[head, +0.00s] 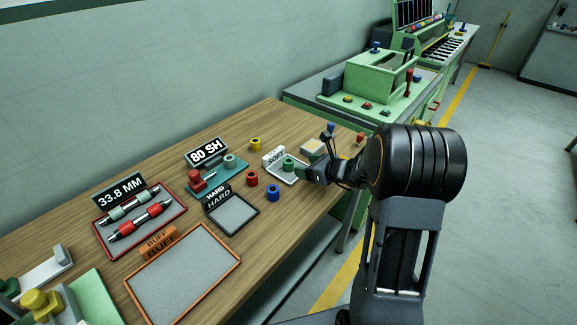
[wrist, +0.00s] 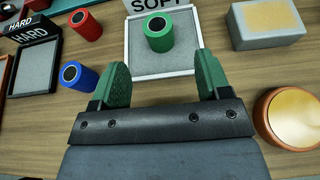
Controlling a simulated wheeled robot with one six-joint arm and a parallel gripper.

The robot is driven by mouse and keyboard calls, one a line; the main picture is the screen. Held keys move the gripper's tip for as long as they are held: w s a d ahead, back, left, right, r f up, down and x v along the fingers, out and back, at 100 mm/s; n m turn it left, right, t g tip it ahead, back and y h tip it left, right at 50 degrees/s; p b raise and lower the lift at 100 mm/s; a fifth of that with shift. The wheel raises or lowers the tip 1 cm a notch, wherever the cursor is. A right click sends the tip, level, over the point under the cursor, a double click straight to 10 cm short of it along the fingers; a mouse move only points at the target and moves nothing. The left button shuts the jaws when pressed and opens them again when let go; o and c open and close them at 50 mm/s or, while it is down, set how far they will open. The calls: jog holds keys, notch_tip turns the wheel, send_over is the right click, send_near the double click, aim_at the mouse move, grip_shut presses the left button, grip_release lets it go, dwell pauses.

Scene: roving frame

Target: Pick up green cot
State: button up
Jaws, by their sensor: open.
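The green cot (wrist: 159,36) is a short hollow cylinder. It stands upright on the pale tray marked SOFT (wrist: 133,66), and also shows in the head view (head: 289,163). My gripper (wrist: 161,66) is open, with a green-padded finger on each side and nothing between them. In the wrist view the cot appears just beyond the fingertips, roughly centred between them and apart from both. In the head view my gripper (head: 309,172) is just right of the cot, low over the wooden bench (head: 190,193).
A blue cot (wrist: 78,76) stands close to the left finger, with a red cot (wrist: 86,25) behind it. The HARD tray (wrist: 30,70) is farther left. A grey block (wrist: 268,22) and an orange-rimmed disc (wrist: 293,118) are on the right. A yellow cot (head: 255,143) stands farther back.

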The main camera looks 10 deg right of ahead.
aim_at(293, 163)
jog(key=shift+p+x, duration=0.3)
jog(key=shift+x, duration=3.1)
jog(key=shift+s, duration=0.1)
jog(key=shift+c, duration=0.3)
jog(key=c, duration=1)
jog(key=shift+o, duration=0.2)
jog(key=shift+r, duration=0.1)
